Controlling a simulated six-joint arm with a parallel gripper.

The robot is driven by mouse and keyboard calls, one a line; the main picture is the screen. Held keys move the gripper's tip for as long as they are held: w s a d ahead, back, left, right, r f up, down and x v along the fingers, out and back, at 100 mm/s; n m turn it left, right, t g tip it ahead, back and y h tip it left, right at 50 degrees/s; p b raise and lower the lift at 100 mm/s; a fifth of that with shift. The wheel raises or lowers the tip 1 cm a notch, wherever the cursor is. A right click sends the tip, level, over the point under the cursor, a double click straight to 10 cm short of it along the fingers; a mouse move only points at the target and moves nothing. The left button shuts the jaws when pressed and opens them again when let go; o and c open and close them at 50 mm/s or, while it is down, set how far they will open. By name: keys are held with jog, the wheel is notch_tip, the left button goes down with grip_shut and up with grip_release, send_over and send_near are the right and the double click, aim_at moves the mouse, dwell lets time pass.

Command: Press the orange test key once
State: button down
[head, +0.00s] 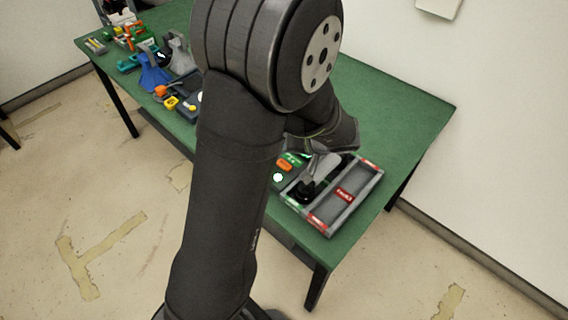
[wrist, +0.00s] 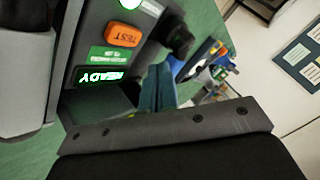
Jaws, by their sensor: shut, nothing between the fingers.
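The orange test key (wrist: 123,35), marked TEST, is on a dark grey unit in the wrist view. Below it are a green label (wrist: 110,55) and a lit green READY display (wrist: 100,76). In the head view the orange key (head: 285,164) shows small, just left of my wrist. My gripper (wrist: 160,84) is shut and empty, its fingers at the right side of the unit in the wrist view, apart from the key in the picture. In the head view the arm hides part of the gripper, and I cannot tell its fingertips from the things behind.
A grey tray (head: 371,188) with red labels, one reading FAULT, lies at the green table's near right corner. A lit round lamp (head: 278,177) is beside the key. Blue (head: 153,78) and grey items stand at the table's far left. The table (head: 400,105) is clear behind the tray.

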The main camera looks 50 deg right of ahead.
jog(key=shift+f, duration=1.85)
jog(key=shift+f, duration=0.15)
dwell(0.5)
jog(key=shift+f, duration=0.25)
jog(key=shift+s+a+f, duration=0.1)
jog(key=shift+a+f, duration=0.05)
jog(key=shift+f, duration=0.3)
jog(key=shift+s+a+f, duration=0.1)
jog(key=shift+f, duration=0.35)
dwell(1.0)
jog(key=shift+r, duration=0.25)
jog(key=shift+w+a+r, duration=0.1)
jog(key=shift+a+r, duration=0.05)
jog(key=shift+r, duration=0.25)
